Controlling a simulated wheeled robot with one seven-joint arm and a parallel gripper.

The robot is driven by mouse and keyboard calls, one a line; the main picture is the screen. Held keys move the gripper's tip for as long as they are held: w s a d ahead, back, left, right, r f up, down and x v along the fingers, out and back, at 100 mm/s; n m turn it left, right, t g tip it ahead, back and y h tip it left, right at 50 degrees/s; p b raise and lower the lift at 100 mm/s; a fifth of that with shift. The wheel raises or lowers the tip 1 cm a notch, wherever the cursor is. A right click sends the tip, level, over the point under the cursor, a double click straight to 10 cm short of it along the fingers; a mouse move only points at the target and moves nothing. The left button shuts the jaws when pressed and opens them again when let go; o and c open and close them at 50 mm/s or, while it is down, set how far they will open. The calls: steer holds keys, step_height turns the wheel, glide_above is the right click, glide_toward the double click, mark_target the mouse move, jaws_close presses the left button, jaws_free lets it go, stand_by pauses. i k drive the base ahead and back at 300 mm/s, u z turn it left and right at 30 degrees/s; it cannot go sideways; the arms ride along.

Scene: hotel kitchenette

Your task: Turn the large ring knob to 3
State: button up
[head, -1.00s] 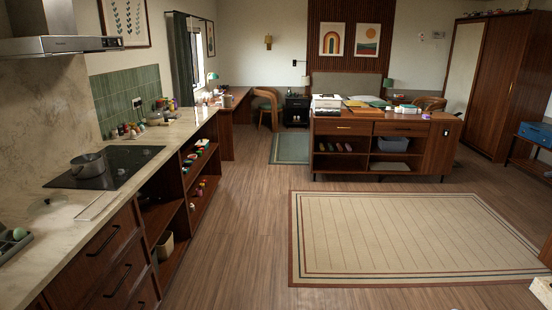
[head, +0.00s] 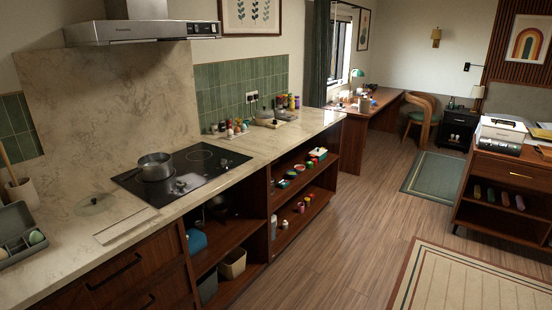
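A black cooktop (head: 213,174) is set in the stone counter at the left. Small light knobs (head: 181,185) sit near its front edge, just right of the pot. They are too small for me to tell which is the large ring knob, or to read any numbers or settings. A metal pot (head: 155,168) stands on the left part of the cooktop, close to the knobs. My gripper is not in view.
A range hood (head: 145,31) hangs above the cooktop. A round lid (head: 94,204) and a grey tray (head: 22,238) lie on the counter (head: 150,222) to the left. Open shelves (head: 225,255) are below. The wooden floor (head: 340,235) in front is clear.

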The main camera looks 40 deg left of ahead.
mark_target(181, 185)
steer(key=u, duration=0.35)
steer(key=i, duration=1.4)
steer(key=u, duration=1.65)
steer(key=i, duration=0.95)
steer(key=u, duration=1.75)
steer(key=i, duration=1.15)
steer(key=u, duration=0.35)
